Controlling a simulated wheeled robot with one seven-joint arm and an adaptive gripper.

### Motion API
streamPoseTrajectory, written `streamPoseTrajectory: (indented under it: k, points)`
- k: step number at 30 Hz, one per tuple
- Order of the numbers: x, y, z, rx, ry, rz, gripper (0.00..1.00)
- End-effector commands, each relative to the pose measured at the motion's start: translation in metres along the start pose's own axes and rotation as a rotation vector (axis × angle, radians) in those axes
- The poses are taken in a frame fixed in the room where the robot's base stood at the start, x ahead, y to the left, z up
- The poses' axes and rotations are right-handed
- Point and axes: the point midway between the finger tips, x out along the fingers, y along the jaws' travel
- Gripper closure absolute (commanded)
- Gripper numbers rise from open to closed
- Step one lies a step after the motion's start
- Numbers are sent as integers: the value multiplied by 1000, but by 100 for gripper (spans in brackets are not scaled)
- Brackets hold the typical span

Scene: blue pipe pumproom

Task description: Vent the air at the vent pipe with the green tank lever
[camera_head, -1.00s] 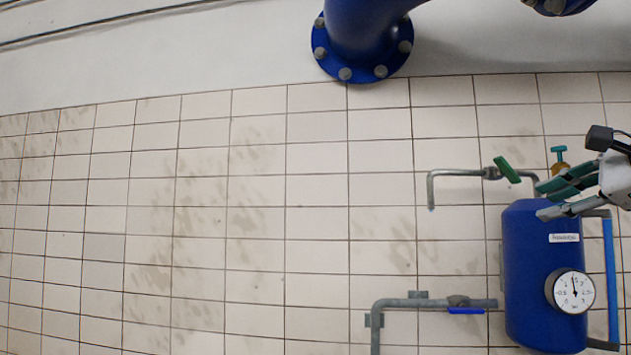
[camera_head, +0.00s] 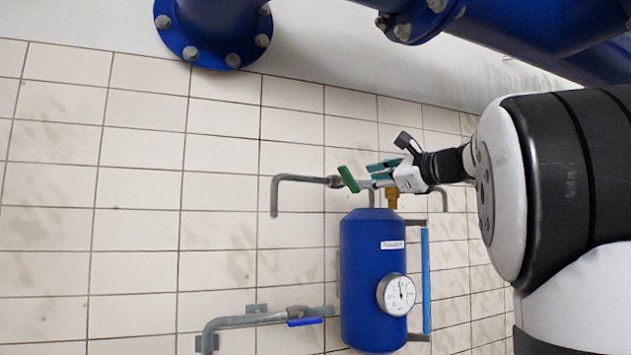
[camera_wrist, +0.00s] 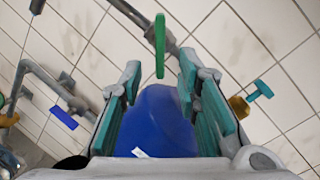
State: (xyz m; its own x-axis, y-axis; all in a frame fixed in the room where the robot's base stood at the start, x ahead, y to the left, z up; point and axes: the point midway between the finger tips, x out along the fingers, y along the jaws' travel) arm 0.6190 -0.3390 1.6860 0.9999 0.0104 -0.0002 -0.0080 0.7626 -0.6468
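The green lever (camera_head: 349,179) sits on the valve of the grey vent pipe (camera_head: 300,178), whose open end bends down at the left. The lever is tilted, with its upper end to the left. The vent pipe runs above the blue tank (camera_head: 362,270). My gripper (camera_head: 380,172) is just right of the lever in the head view, above the tank. In the wrist view its teal-padded fingers are spread apart and empty. There the green lever (camera_wrist: 160,45) shows between and beyond the fingertips, and I see no contact. The blue tank (camera_wrist: 160,120) shows between the fingers.
A brass valve (camera_head: 392,197) is right beside my gripper; its teal handle (camera_wrist: 260,92) shows right of the fingers in the wrist view. A pressure gauge (camera_head: 398,294) is on the tank. A lower pipe has a blue lever (camera_head: 305,321). The tiled wall left is clear.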

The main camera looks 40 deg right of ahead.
Motion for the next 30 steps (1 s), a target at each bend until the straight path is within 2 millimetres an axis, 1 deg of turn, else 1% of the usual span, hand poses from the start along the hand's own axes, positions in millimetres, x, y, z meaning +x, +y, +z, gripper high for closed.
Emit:
streamPoseTrajectory:
  k: [1,6,9,12,17,24,25,26,27,29,30]
  points:
    - [10,0,0,2,-2,2,70]
    - [41,0,1,1,-2,2,70]
    - [55,0,0,1,-1,2,70]
    - [64,0,0,1,0,1,70]
    - [72,0,1,-1,0,0,70]
    - [72,0,0,-1,0,0,70]
    - [72,0,0,-1,0,0,72]
    - [72,0,0,0,0,0,79]
    - [72,0,0,0,0,0,88]
    - [72,0,0,-1,0,0,100]
    - [72,0,0,0,0,0,100]
